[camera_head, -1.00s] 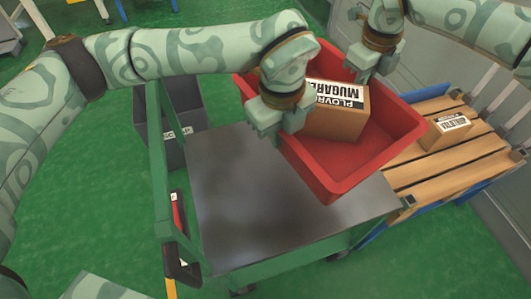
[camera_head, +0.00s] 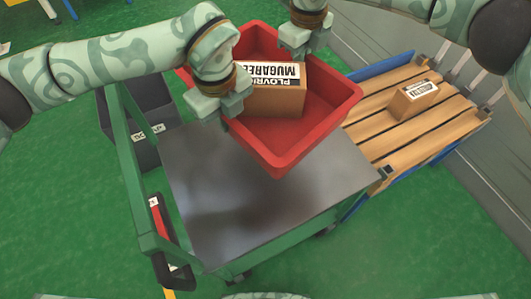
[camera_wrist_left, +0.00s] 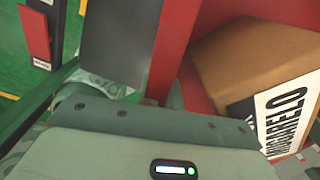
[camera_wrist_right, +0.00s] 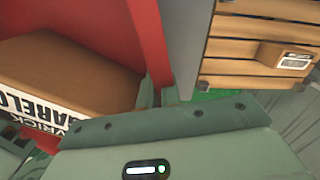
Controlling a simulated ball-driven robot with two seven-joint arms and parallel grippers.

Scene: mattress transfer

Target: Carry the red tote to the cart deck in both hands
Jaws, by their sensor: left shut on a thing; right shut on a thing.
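The red tote (camera_head: 330,112) is held between my two grippers, over the back part of the cart deck (camera_head: 235,200), a dark grey plate on a green frame. A brown cardboard box (camera_head: 268,103) with a white printed label sits inside the tote. My left gripper (camera_head: 222,108) is shut on the tote's left wall, which also shows in the left wrist view (camera_wrist_left: 172,45). My right gripper (camera_head: 303,45) is shut on the tote's far right wall, seen in the right wrist view (camera_wrist_right: 150,45). Any gap between tote and deck is hard to tell.
A wooden slatted pallet (camera_head: 425,125) with blue sides stands right of the cart, with a small labelled box (camera_head: 414,97) on it. A dark grey bin (camera_head: 150,148) stands behind the green cart handle (camera_head: 130,165). Green floor is open in front.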

